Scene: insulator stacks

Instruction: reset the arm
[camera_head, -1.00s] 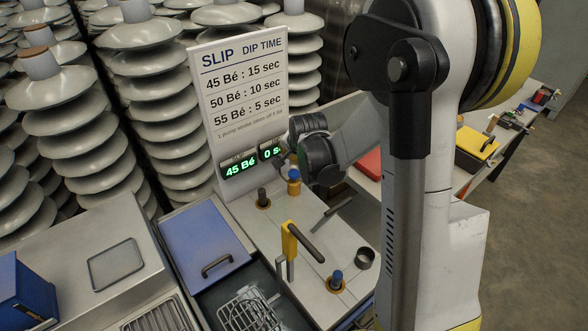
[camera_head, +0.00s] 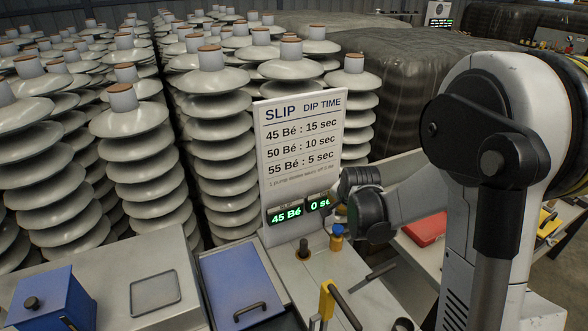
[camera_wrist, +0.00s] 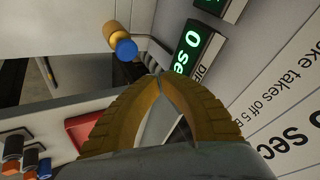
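My arm reaches in from the right in the head view, bent down toward the sign. My gripper (camera_head: 328,208) is small and partly hidden there, close in front of the sign's lower right part. In the wrist view its two brown ridged fingers (camera_wrist: 158,82) curve together and their tips meet. I see nothing held between them. The white SLIP DIP TIME sign (camera_head: 301,150) stands upright, with green displays reading 45 Bé (camera_head: 286,215) and 0 sec, the latter partly covered by my gripper. The 0 sec display (camera_wrist: 192,45) is near the fingertips in the wrist view.
A blue-capped knob (camera_head: 337,238) and a dark knob (camera_head: 304,251) stand on the worktop below the sign. A yellow lever (camera_head: 326,300) rises in front. A blue lid (camera_head: 240,285) and a blue box (camera_head: 50,300) are left. Grey insulator stacks (camera_head: 220,130) stand behind.

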